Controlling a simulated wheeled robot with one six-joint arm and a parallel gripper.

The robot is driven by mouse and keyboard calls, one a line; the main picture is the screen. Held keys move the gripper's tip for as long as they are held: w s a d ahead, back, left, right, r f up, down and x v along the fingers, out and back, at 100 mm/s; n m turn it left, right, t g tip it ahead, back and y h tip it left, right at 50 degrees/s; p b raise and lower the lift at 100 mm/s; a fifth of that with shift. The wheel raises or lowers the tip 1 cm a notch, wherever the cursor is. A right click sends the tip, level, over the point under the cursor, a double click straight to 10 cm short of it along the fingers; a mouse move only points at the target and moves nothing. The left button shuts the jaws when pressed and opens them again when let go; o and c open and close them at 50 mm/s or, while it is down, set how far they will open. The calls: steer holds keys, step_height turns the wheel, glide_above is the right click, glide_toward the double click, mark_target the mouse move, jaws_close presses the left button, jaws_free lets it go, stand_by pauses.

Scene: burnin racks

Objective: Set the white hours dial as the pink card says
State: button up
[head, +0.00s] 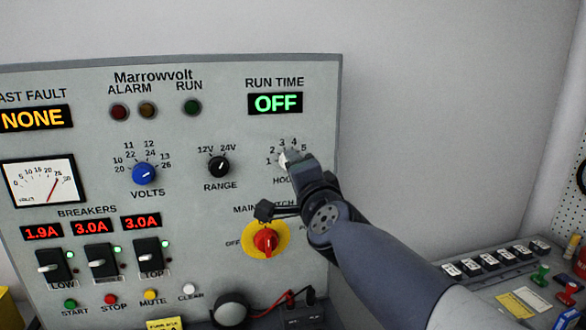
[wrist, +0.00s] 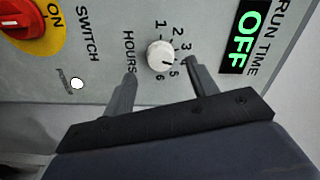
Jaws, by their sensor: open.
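In the head view, the dial (head: 284,160) is partly hidden by my gripper (head: 280,184). In the wrist view, my gripper (wrist: 160,72) is open, one finger on each side of the dial, with gaps showing between the fingers and the knob. The green RUN TIME display (head: 275,103) reads OFF. I see no pink card.
The red main switch (head: 266,241) sits below the dial, close under my gripper. The range knob (head: 219,167) and blue volts knob (head: 144,173) are to the left, above the breakers (head: 103,261). A side bench with cards (head: 519,303) is at the lower right.

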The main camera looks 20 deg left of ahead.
steer(key=v, duration=0.6)
steer(key=shift+p, duration=0.35)
steer(key=x, duration=1)
steer(key=shift+w+a, duration=0.15)
steer(key=shift+w, duration=0.1)
